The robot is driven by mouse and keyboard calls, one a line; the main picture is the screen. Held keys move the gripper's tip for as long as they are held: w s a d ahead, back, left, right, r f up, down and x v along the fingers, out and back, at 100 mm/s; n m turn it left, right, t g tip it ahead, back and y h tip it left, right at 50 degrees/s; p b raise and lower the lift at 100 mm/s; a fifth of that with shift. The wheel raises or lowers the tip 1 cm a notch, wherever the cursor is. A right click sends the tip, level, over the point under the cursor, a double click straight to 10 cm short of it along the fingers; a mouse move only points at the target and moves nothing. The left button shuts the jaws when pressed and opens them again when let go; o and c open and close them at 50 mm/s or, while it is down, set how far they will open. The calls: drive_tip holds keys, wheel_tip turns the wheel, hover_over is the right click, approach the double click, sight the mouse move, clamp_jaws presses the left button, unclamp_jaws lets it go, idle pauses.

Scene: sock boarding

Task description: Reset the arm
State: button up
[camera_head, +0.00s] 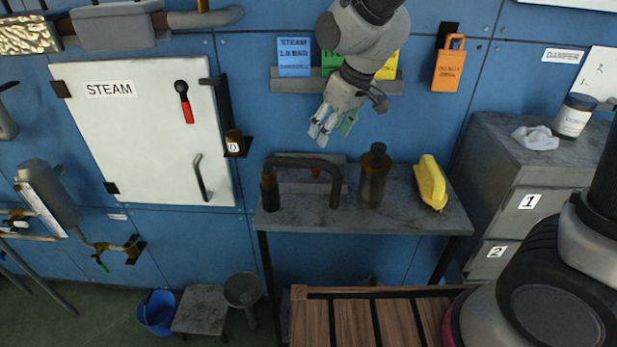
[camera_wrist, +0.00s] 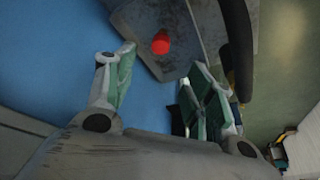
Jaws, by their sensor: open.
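My gripper (camera_head: 331,122) hangs fingers down above the grey shelf table, in front of the blue wall and below the row of coloured cards. In the wrist view its two green-padded fingers (camera_wrist: 165,88) are spread apart with nothing between them. Beyond the fingers, a red round knob (camera_wrist: 161,43) sits on a grey surface. In the head view a small red part (camera_head: 316,173) shows behind the bent dark pipe. My arm reaches down from the top edge of the head view.
The grey table (camera_head: 400,217) holds a bent dark pipe (camera_head: 305,162), a brown bottle (camera_head: 375,176) and a yellow object (camera_head: 431,184). A white STEAM door (camera_head: 140,140) is at left. A grey cabinet (camera_head: 500,160) stands at right. A wooden slatted bench (camera_head: 345,325) is in front.

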drive_tip(key=shift+s+d+r, duration=0.2)
drive_tip(key=shift+r, duration=0.4)
drive_tip(key=s+d+r+m+h, duration=0.1)
drive_tip(key=s+d+r+m, duration=0.2)
drive_tip(key=d, duration=0.7)
drive_tip(key=s+d+r+m+h, duration=0.15)
drive_tip(key=s+d+r, duration=0.3)
drive_tip(key=d, duration=0.55)
drive_tip(key=s+d+r+m, duration=0.1)
drive_tip(key=s+d+m, duration=0.3)
drive_tip(key=s+d, duration=0.7)
drive_tip(key=shift+s+d+t+h, duration=0.2)
drive_tip(key=shift+s+t+h, duration=0.2)
drive_tip(key=shift+s, duration=0.35)
drive_tip(key=shift+r, duration=0.1)
drive_tip(key=shift+c, duration=0.2)
